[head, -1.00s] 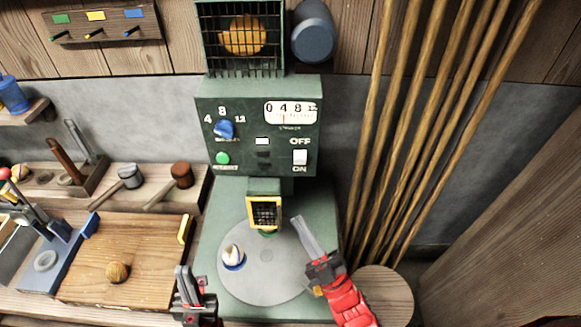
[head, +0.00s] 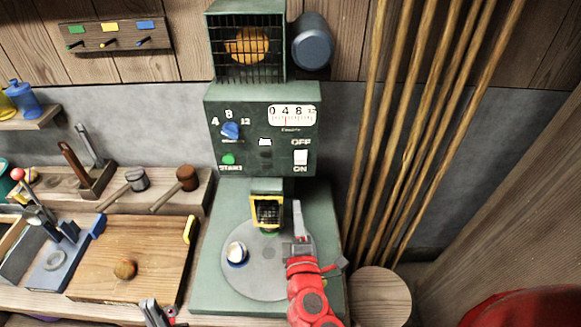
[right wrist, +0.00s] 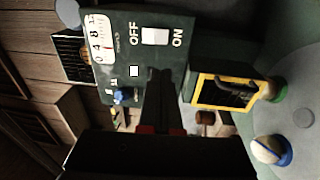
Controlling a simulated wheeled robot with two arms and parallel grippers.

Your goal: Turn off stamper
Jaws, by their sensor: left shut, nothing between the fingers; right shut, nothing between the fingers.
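The stamper is a green machine (head: 215,130) with a control panel in the middle of the head view. Its white switch (head: 300,157) sits between the words OFF above and ON below. The switch also shows in the right wrist view (right wrist: 155,36); I cannot tell which side is pressed. My right gripper (head: 297,206) is shut and empty, below the switch and apart from it, over the right of the round plate (head: 265,285). In the right wrist view its dark fingers (right wrist: 162,85) point toward the panel. My left gripper (head: 148,304) is shut and empty at the bottom edge.
A yellow-framed stamping head (head: 267,212) hangs over the plate, close left of my right gripper. A white ball in a blue holder (head: 237,254) sits on the plate. A blue dial (head: 230,130) and green start button (head: 228,159) are left on the panel. Wooden poles (head: 415,130) stand right.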

